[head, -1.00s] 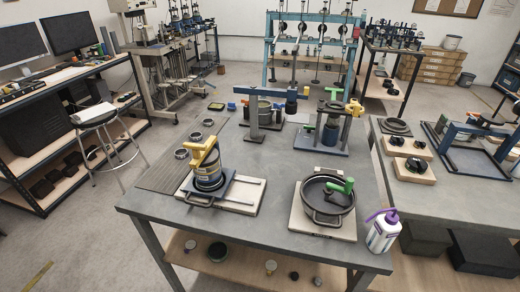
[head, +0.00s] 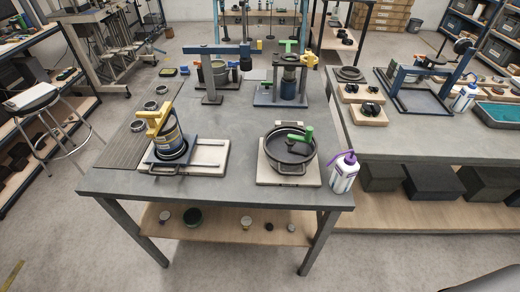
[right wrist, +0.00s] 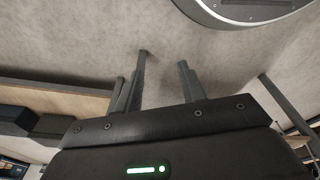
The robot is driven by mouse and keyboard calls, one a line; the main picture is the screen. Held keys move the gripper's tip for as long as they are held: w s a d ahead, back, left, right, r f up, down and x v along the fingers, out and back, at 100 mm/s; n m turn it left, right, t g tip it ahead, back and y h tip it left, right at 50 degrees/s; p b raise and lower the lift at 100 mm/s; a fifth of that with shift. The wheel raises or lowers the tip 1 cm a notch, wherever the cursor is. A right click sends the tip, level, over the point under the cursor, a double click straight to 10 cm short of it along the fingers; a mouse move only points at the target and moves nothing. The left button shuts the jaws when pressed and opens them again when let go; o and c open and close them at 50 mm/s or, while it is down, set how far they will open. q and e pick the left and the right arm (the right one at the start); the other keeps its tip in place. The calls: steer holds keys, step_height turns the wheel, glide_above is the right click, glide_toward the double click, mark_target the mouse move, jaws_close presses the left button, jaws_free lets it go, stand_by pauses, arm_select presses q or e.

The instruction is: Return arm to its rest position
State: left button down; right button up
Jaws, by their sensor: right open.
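My right gripper (right wrist: 164,64) is in the right wrist view, with its two fingers apart and nothing between them. Behind the fingers is bare grey floor. Neither of my arms shows in the head view, and my left gripper is in no view. On the workbench (head: 225,192), a yellow-handled fixture (head: 158,120) holds a dark cylinder on a pale base plate at the front left. A black round pan (head: 290,150) with a green handle (head: 301,137) sits on a pale board at the front right.
A white bottle with a purple spout (head: 343,175) stands at the bench's right front corner. Blue lever frames (head: 212,75) stand at the back. A second bench (head: 430,145) is to the right, a stool (head: 35,100) to the left. The floor before the bench is clear.

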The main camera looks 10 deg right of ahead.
steer(key=s+d+f+g, duration=0.1)
steer(key=s+d+f, duration=0.1)
steer(key=s+f, duration=0.8)
steer(key=s, duration=0.3)
steer(key=shift+s+d+f, duration=0.15)
steer(key=shift+s+d, duration=0.05)
steer(key=shift+s, duration=0.1)
